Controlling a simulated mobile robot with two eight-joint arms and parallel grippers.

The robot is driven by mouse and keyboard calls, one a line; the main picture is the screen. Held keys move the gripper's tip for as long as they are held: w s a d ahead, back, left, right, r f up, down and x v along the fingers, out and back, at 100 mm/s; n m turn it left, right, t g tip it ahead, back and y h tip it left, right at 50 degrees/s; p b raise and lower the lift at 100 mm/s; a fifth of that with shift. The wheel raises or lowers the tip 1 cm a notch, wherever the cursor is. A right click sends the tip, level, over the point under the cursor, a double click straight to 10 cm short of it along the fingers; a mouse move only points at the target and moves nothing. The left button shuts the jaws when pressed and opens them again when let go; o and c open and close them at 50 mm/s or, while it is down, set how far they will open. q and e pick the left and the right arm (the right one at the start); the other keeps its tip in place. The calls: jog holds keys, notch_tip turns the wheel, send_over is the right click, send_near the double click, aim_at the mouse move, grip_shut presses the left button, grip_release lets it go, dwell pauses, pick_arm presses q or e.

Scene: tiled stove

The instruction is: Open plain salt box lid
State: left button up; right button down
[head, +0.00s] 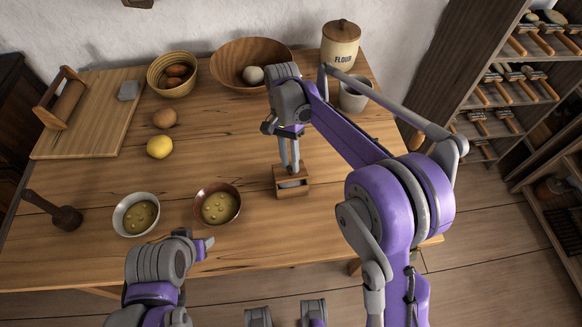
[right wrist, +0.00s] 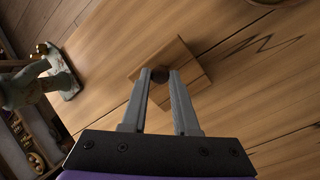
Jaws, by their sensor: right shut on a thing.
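The small plain wooden salt box (head: 292,193) stands near the front edge of the table, right of the bowls. A pale grey patch shows at its top, below my fingers; I cannot tell whether it is salt. My right gripper (head: 289,170) points down at the box. In the right wrist view my right gripper (right wrist: 160,75) is shut on a round dark knob (right wrist: 160,77) on the square wooden lid (right wrist: 183,65). How far the lid is raised is hard to tell. My left gripper (head: 207,244) is low by the table's front edge, away from the box; its jaw opening is unclear.
Two soup bowls (head: 218,189) (head: 121,221) stand left of the box. A flour jar (head: 340,45), a cup (head: 354,97) and a large wooden bowl (head: 226,62) stand at the back. The table around the box is clear.

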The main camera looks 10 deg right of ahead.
jog(key=shift+w+r+g+b, duration=0.1)
jog(key=shift+w+g+b, duration=0.45)
jog(key=shift+g+b, duration=0.35)
jog(key=shift+w+r+b, duration=0.2)
jog(key=shift+r+b, duration=0.05)
jog(key=shift+b, duration=0.2)
jog(key=c, duration=0.7)
grip_release()
jog(key=shift+o, duration=0.2)
jog(key=p+v, duration=0.2)
jog(key=v, duration=0.8)
jog(key=shift+w+r, duration=0.25)
jog(key=shift+w, duration=0.1)
jog(key=shift+a, duration=0.1)
